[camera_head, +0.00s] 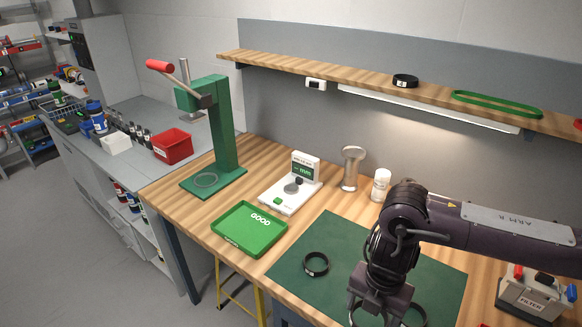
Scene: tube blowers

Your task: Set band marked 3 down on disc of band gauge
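The band gauge (308,172) is a white device with a small display, on the wooden bench. Its grey disc (291,188) looks bare. One black band (316,264) with a small light label lies on the green mat. Another dark band (424,310) shows partly at the bottom edge, beside and partly behind my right gripper. I cannot read a 3 on either. My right gripper (377,311) points down over the mat near the bottom edge. Its fingertips are partly hidden, and I cannot tell whether it holds a band. My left gripper is not in view.
A green GOOD tray (232,238) lies left of the mat (328,233). A green lever press (222,140) stands behind it. A metal cylinder (351,168) and a white jar (381,185) stand right of the gauge. The shelf (340,75) carries another black band (404,79).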

